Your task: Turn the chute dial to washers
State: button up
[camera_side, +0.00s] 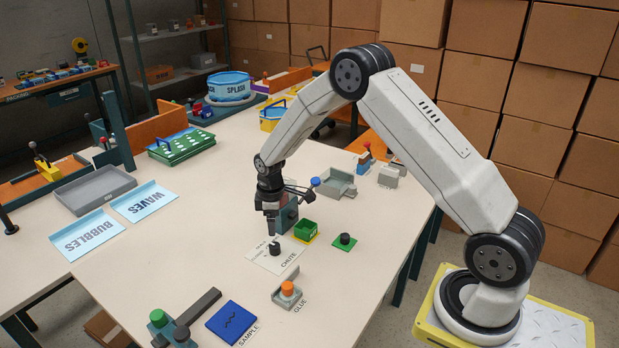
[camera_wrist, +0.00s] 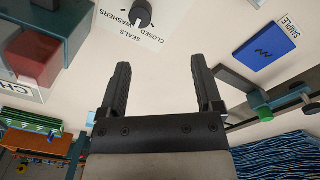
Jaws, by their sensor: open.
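The chute dial is a small black knob (camera_side: 275,249) on a white card (camera_side: 262,257) lettered CHUTE on the table. In the wrist view the knob (camera_wrist: 141,13) is at the top edge, partly cut off. Beside it are the words SEALS, CLOSED and WASHERS, upside down. A small pale mark shows on the knob; I cannot tell clearly which word it points to. My gripper (camera_side: 271,226) points down just above the knob in the side view. In the wrist view my gripper (camera_wrist: 161,66) has its two black fingers wide apart, with nothing between them.
A teal chute housing (camera_side: 286,213) stands close behind the dial, with a green bin (camera_side: 305,230) to its right. A black knob on a green plate (camera_side: 344,242) is farther right. The glue holder (camera_side: 287,292) and blue sample pad (camera_side: 231,322) are in front. Table left of the card is clear.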

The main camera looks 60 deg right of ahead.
jog(key=n, duration=0.2)
send_over(274, 245)
notch_tip(274, 245, down, 5)
jog(key=shift+r, duration=0.2)
jog(key=shift+f, duration=3.9)
grip_shut()
